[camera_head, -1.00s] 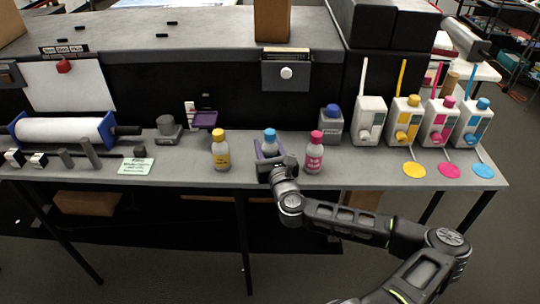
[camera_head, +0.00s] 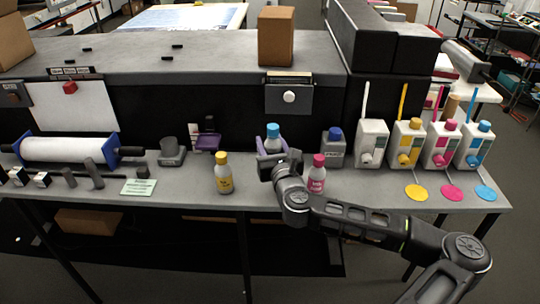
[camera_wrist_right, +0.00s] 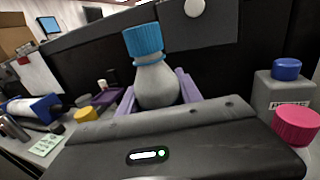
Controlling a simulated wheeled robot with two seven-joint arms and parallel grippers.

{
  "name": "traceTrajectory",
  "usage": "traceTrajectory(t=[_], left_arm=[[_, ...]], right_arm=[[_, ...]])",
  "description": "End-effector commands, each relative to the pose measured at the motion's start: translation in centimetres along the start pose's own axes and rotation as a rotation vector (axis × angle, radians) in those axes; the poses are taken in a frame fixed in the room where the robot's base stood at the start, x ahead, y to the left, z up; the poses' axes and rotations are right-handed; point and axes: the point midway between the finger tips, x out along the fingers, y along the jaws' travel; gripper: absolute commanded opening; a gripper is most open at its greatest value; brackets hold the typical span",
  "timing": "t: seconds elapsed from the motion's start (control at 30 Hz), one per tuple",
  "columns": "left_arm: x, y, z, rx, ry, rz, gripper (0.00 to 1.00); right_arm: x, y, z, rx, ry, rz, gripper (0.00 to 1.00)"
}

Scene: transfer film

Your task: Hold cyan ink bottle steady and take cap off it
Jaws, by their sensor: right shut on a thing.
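The cyan ink bottle has a ribbed blue cap (camera_head: 273,130) on it and a pale body, partly hidden by my right gripper. My right gripper (camera_head: 272,146) is shut on the bottle's body, a purple finger on each side, and holds it raised over the front table. In the right wrist view the bottle (camera_wrist_right: 156,86) stands nearly upright between the purple fingers, its blue cap (camera_wrist_right: 142,40) clear of them. My left gripper is not in view.
A yellow-capped bottle (camera_head: 223,176) stands left of my right gripper, and a pink-capped bottle (camera_head: 317,178) stands close on its right. A grey bottle with a blue cap (camera_head: 334,148) and several ink tanks (camera_head: 371,146) stand farther right. Table room is clear around the yellow-capped bottle.

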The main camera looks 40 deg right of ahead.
Motion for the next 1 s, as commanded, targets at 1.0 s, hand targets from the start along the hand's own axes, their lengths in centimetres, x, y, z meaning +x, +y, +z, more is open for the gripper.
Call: traceTrajectory(t=[1.0], left_arm=[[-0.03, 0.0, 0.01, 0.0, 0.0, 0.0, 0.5]], right_arm=[[-0.02, 0.04, 0.82, -0.001, -0.001, 0.001, 0.14]])
